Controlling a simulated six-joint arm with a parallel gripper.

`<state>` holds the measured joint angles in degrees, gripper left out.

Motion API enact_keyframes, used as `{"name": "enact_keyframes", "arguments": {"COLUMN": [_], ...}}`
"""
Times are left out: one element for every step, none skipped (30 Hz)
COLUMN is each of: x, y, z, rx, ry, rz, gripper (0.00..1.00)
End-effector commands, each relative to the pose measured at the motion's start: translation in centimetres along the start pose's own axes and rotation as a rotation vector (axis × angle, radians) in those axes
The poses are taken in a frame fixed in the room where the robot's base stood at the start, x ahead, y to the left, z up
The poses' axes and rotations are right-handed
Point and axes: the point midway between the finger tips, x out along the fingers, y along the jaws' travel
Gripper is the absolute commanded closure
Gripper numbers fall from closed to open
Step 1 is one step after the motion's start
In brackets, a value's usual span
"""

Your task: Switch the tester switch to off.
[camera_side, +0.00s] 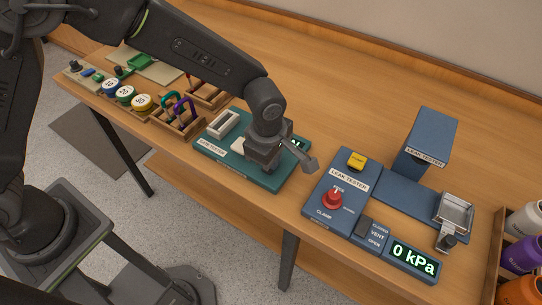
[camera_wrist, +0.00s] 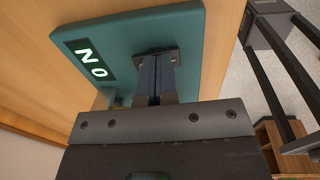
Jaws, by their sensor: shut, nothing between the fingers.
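The teal gate tester (camera_side: 281,179) lies on the bench with a pale grey fixture (camera_side: 224,123) on its left part. Its lit display is partly hidden behind my arm in the side view; in the wrist view the display (camera_wrist: 88,62) reads 0 N. My gripper (camera_side: 266,172) points down over the right part of this board, shut and empty. In the wrist view its fingers (camera_wrist: 156,68) are together over the teal board, with a dark piece around the tips. I cannot tell whether that piece is a switch. No switch position can be read; my gripper covers that area.
To the right stands the blue leak tester (camera_side: 316,199) with a red clamp knob (camera_side: 332,198), a yellow button (camera_side: 357,160), a vent lever and a 0 kPa display (camera_side: 411,257). Carabiner trays (camera_side: 180,122) lie left. Bottles (camera_side: 523,254) stand far right. The bench behind is clear.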

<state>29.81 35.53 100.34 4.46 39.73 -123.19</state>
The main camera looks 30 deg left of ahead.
Motion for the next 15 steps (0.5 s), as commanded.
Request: {"name": "enact_keyframes", "arguments": {"x": [-0.3, -0.5, -0.9, -1.3, -1.8, -2.5, -3.1, -3.8, -4.7, -5.4, -6.1, -7.1, -7.7, -8.4, -9.3], "y": [0.0, 0.0, 0.0, 0.0, 0.0, -0.1, -0.1, -0.2, -0.3, -0.3, -0.4, -0.5, -0.5, -0.5, -0.6], "z": [0.0, 0.0, 0.0, 0.0, 0.0, 0.0, 0.0, 0.0, 0.0, 0.0, 0.0, 0.0, 0.0, 0.0, 0.0], "rx": [0.000, 0.000, 0.000, 0.000, 0.000, 0.000, 0.000, 0.000, 0.000, 0.000, 0.000, 0.000, 0.000, 0.000, 0.000], "ry": [-0.001, -0.001, -0.002, -0.002, -0.002, -0.002, -0.003, -0.003, -0.003, -0.003, -0.003, -0.003, -0.003, -0.003, -0.003], "rz": [0.002, 0.002, 0.003, 0.003, 0.004, 0.004, 0.004, 0.004, 0.004, 0.004, 0.004, 0.004, 0.003, 0.004, 0.003], "gripper": [1.00, 1.00, 1.00, 1.00, 1.00, 1.00, 1.00, 1.00, 1.00, 1.00, 1.00, 1.00, 1.00, 1.00, 1.00]}}
